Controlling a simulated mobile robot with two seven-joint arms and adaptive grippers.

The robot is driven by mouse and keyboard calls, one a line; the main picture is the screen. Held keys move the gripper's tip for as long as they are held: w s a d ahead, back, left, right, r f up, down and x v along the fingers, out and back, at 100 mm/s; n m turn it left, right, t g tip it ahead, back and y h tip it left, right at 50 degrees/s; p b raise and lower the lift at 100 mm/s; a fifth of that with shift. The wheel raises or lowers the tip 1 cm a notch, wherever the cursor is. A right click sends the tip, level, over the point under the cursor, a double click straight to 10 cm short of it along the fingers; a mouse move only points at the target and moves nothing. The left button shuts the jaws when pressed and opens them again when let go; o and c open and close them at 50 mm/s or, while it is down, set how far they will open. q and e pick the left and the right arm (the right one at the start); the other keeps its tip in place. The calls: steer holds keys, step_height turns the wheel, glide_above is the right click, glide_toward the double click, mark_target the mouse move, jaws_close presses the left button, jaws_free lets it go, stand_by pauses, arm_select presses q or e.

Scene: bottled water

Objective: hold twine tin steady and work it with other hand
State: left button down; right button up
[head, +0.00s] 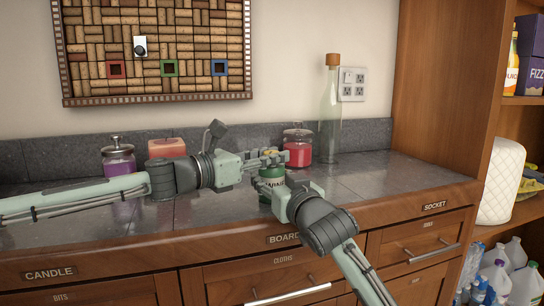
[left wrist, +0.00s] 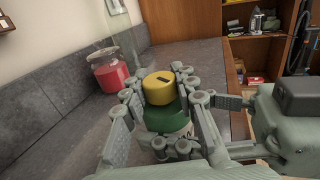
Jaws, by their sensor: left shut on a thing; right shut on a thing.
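The twine tin (head: 271,176) is a green container with a pale label, standing near the counter's front edge. In the left wrist view the tin (left wrist: 165,118) has a yellow top (left wrist: 159,88) with a dark mark. My left gripper (head: 272,159) reaches in from the left and is shut around the upper part of the tin. My right gripper (head: 283,190) comes from the front right, lower down, and is shut on the tin's body. The fingers hide much of the tin. I cannot tell whether the yellow top is loose.
A red jar (head: 297,150) and a tall corked bottle (head: 330,115) stand behind the tin. A purple jar (head: 118,160) and a pinkish candle (head: 167,148) are at the left. The grey counter (head: 400,178) is clear at the right.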

mark_target(272, 152)
arm_select(q)
steer(key=m+g, duration=0.1)
steer(key=m+g+h, duration=0.1)
steer(key=shift+w+r+g+h, duration=0.1)
steer(key=shift+w+g+h, duration=0.05)
steer(key=shift+g+h, duration=0.15)
steer(key=m+g+h, duration=0.1)
steer(key=m+g, duration=0.2)
steer(key=g, duration=0.1)
steer(key=shift+h, duration=0.4)
steer(key=shift+m+g, duration=1.2)
steer(key=shift+g, duration=1.2)
steer(key=c, duration=1.1)
jaws_free()
steer(key=shift+s, duration=0.2)
steer(key=shift+c, duration=0.2)
step_height(272, 152, up, 10)
steer(key=shift+f, duration=0.1)
